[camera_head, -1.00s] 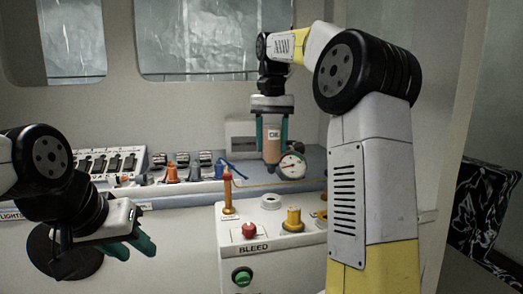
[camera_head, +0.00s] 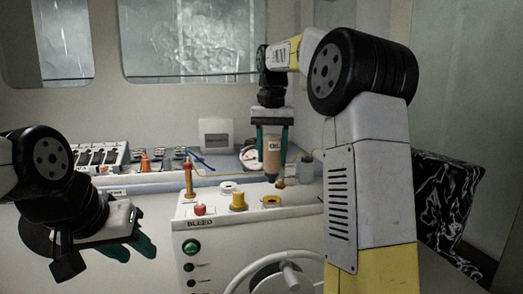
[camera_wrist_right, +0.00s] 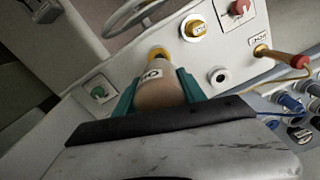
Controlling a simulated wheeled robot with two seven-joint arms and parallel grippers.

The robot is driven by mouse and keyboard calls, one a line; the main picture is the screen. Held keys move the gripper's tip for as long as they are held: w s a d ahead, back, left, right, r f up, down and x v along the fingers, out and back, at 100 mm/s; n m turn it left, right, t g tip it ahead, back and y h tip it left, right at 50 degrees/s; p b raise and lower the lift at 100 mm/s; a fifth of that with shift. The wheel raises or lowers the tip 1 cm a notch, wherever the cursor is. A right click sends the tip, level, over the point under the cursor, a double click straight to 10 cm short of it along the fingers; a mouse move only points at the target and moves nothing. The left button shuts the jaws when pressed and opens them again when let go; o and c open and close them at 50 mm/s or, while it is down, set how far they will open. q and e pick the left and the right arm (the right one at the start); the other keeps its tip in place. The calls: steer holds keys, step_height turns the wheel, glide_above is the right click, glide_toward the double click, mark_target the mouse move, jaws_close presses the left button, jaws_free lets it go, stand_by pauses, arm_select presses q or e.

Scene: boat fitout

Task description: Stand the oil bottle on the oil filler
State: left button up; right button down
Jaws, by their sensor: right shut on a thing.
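The oil bottle (camera_head: 272,158), a brownish bottle with an OIL label, hangs upright with its narrow end down. My right gripper (camera_head: 271,150) is shut on it, a green finger on each side; the bottle (camera_wrist_right: 160,92) also shows in the right wrist view. The oil filler looks to be the yellow ring (camera_head: 271,200) on the white console top, below the bottle in the head view. In the right wrist view the ring (camera_wrist_right: 157,53) is partly hidden behind the bottle's tip. A gap shows between them in the head view. My left gripper (camera_head: 130,247) is open and empty at lower left.
The console top also holds a yellow cap (camera_head: 238,201), a white ring (camera_head: 228,187), a red button (camera_head: 200,209) and a red-topped rod (camera_head: 188,175). A gauge (camera_head: 250,157) stands behind. A wheel (camera_head: 280,272) is in front, and a switch panel (camera_head: 98,156) at left.

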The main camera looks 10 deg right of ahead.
mark_target(272, 176)
steer(key=shift+d+f, duration=0.1)
steer(key=shift+f, duration=3.4)
steer(key=shift+f, duration=0.1)
steer(key=c, duration=0.6)
jaws_free()
